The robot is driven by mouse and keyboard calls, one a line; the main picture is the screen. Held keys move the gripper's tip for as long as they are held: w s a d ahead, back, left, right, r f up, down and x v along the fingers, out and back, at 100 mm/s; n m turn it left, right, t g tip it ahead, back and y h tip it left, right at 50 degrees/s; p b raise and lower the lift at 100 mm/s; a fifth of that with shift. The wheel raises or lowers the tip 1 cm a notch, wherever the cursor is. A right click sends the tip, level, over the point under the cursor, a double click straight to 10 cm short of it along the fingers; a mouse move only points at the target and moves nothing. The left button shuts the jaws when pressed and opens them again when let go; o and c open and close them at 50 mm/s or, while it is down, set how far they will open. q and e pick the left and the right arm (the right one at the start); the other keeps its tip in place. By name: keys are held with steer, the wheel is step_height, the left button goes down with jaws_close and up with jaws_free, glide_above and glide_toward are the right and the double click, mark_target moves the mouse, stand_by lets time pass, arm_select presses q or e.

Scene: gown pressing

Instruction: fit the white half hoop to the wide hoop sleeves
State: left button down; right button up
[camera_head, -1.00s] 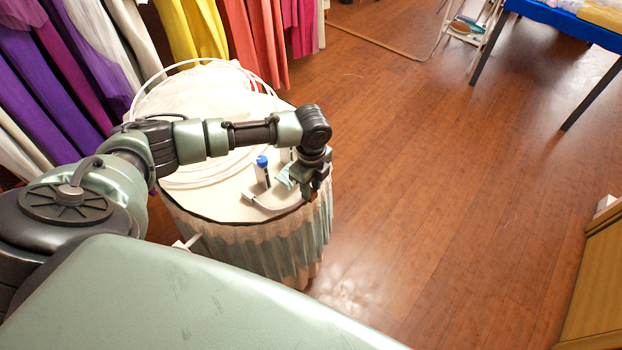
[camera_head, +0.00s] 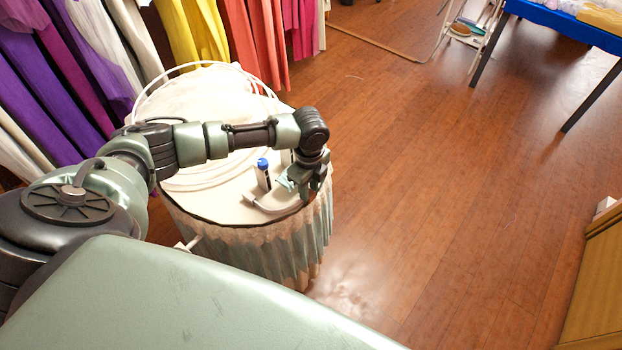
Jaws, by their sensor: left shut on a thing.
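The white half hoop (camera_head: 268,208) shows as a short, pale curved strip at the front right of the round table (camera_head: 215,207). Its right end meets my left gripper (camera_head: 304,198), which points down at the table's right edge and is shut on it. The fingertips are small and partly dark against the table skirt. White hoops (camera_head: 203,178) lie on the tabletop and a thin white arch (camera_head: 190,65) rises at the back; my arm covers part of them. I cannot make out the wide hoop's sleeves. My right gripper is not in view.
A blue-capped bottle (camera_head: 263,174) stands just left of my gripper, near a small teal item (camera_head: 284,183). Hanging gowns (camera_head: 60,80) line the back left. The wooden floor (camera_head: 440,190) on the right is clear. A blue-topped table (camera_head: 570,22) is far right.

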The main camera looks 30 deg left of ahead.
arm_select(q)
steer(key=shift+a, duration=0.3)
steer(key=c, duration=1)
jaws_free()
steer(key=shift+r, duration=0.1)
step_height(320, 180, up, 6)
steer(key=shift+d+r+b, duration=0.1)
steer(key=shift+b, duration=0.85)
steer(key=shift+r, duration=0.7)
